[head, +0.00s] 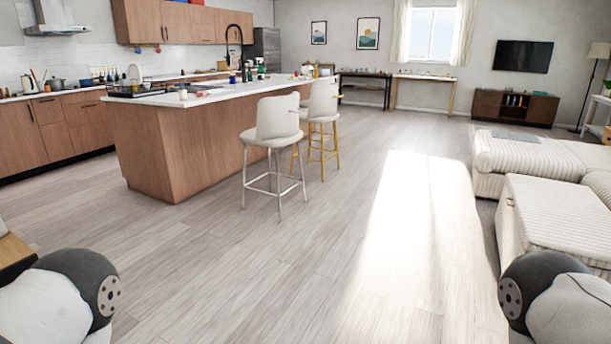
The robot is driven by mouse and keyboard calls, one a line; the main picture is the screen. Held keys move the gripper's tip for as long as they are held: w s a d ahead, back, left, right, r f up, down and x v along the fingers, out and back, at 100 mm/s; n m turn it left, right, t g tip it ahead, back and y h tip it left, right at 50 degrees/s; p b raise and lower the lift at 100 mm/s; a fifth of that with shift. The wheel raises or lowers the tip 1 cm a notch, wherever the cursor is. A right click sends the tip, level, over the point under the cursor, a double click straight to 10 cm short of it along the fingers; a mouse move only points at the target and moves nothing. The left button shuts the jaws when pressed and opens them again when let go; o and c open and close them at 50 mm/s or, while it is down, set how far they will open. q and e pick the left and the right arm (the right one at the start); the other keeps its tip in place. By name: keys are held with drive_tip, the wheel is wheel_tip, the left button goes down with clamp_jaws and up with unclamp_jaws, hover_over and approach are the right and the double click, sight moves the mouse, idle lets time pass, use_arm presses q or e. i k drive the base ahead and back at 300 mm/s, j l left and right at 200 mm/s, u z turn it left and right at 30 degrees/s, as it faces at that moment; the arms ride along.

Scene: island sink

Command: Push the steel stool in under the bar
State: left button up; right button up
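The steel stool (273,140) stands upright on the floor beside the island bar (215,140). It has a cream seat and back on thin silver legs with a foot ring. It stands out from the bar's side, nearer to me than a similar stool with gold legs (322,115). The bar has a white top and a brown wooden body. Parts of my two arms show at the lower left and lower right corners, far from the stool. Neither of my grippers is in view.
Open wooden floor (290,260) lies between me and the stools. A cream sofa (545,215) bounds the right side. Kitchen cabinets (60,125) line the left wall. A low TV cabinet (515,107) and narrow tables (423,78) stand at the back.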

sight(277, 116)
drive_tip(key=i, duration=2.5)
drive_tip(key=i+z, duration=0.1)
drive_tip(key=i, duration=0.55)
drive_tip(key=i+j, duration=0.15)
drive_tip(key=i, duration=0.45)
drive_tip(key=i+j+z, duration=0.15)
drive_tip(key=i, duration=0.5)
drive_tip(key=i+j+z, duration=0.1)
drive_tip(key=i, duration=0.5)
drive_tip(key=i+j, duration=0.45)
drive_tip(key=j, duration=0.3)
